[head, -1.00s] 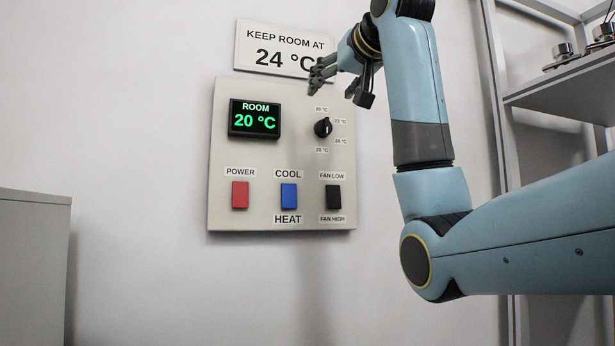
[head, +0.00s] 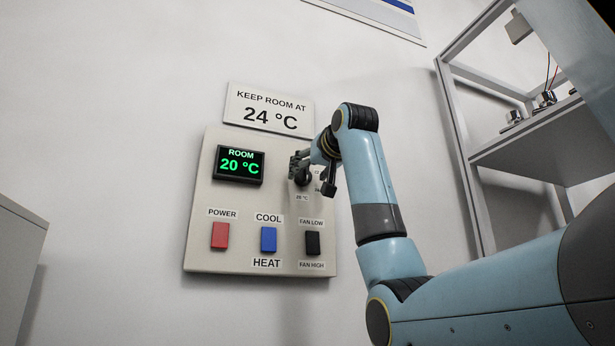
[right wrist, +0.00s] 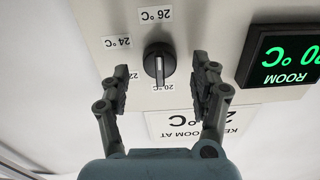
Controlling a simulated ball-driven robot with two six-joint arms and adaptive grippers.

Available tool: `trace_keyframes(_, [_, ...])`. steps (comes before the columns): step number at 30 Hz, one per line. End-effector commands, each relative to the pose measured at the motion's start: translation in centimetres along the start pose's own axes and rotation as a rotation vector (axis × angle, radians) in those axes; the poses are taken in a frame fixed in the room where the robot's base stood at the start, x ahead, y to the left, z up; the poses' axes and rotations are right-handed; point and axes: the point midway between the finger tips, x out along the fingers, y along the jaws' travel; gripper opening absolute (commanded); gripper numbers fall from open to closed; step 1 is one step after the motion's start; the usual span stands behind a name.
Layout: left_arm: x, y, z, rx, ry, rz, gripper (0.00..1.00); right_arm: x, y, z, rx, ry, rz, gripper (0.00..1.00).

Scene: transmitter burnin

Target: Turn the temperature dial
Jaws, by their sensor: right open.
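The black temperature dial (head: 303,178) is on the upper right of the beige wall panel (head: 205,200). In the right wrist view, which is upside down, the dial (right wrist: 159,62) has a white pointer line toward the 20 °C label (right wrist: 163,87). My right gripper (head: 312,177) is at the dial. In the right wrist view its open fingers (right wrist: 163,70) stand on either side of the dial, with a gap on each side. The green display (head: 239,165) reads ROOM 20 °C. My left gripper is not in view.
A sign (head: 268,109) above the panel says KEEP ROOM AT 24 °C. Red (head: 220,236), blue (head: 268,239) and black (head: 312,243) switches sit below the dial. A metal shelf (head: 545,140) stands at right, a grey cabinet (head: 18,265) at left.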

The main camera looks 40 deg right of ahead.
Motion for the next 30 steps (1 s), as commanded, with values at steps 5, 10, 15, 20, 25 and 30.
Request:
trace_keyframes(5, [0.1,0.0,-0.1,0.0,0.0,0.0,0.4,1.4,0.0,0.0,0.0,0.0,0.0,0.63])
trace_keyframes(10, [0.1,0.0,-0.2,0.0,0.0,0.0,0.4,1.6,0.0,0.0,0.0,0.001,0.0,0.63])
trace_keyframes(15, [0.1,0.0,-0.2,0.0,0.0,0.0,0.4,1.5,0.0,0.0,0.0,0.001,0.0,0.55])
trace_keyframes(20, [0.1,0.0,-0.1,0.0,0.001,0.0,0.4,1.5,0.0,0.0,0.0,0.0,0.0,0.34])
trace_keyframes(25, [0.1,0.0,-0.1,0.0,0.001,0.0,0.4,1.5,0.0,0.0,0.0,0.0,0.0,0.12])
trace_keyframes(30, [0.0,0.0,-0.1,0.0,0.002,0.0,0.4,1.5,0.0,0.0,-0.004,0.0,-0.001,0.07])
